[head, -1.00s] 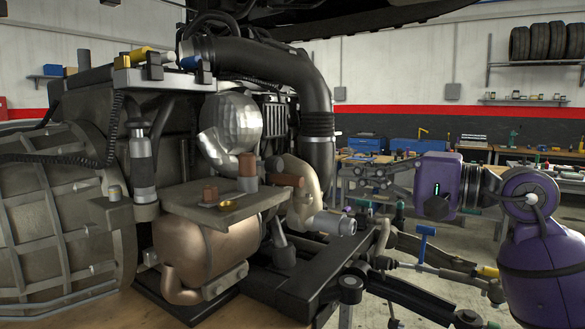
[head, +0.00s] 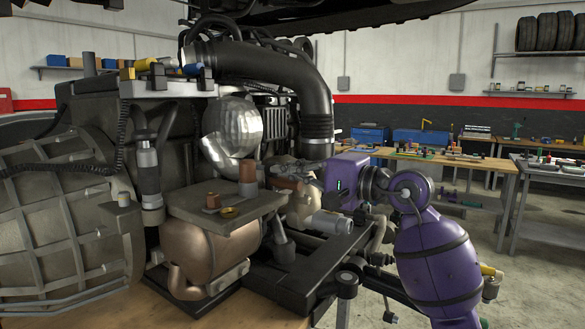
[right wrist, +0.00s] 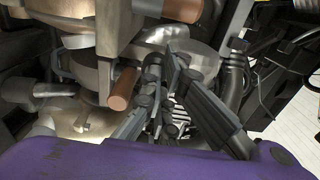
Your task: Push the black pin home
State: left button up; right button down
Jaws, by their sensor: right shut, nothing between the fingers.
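I cannot pick out the black pin with certainty in either view. My right gripper (head: 308,168) is shut and empty, reaching in from the right beside the engine's silver rounded housing and the large black hose. In the right wrist view its fingers (right wrist: 165,65) point into the engine parts, with a copper-coloured cylinder (right wrist: 123,89) just left of them and apparently apart from them. A second copper-coloured cylinder (right wrist: 183,9) is at the top of that view. The area behind the fingers is partly hidden. My left gripper is not in view.
The thick black hose (head: 318,100) curves down behind my right gripper. Black frame rails (head: 315,265) lie below. Workbenches (head: 480,160) stand at the back right.

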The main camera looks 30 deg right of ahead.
pick_arm(q)
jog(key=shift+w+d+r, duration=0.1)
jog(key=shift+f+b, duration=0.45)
jog(key=shift+b, duration=0.15)
pick_arm(e)
jog(key=x, duration=0.2)
jog(key=shift+w+a, duration=0.1)
jog(key=shift+w, duration=0.2)
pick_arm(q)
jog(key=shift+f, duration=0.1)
pick_arm(e)
jog(key=shift+f, duration=0.15)
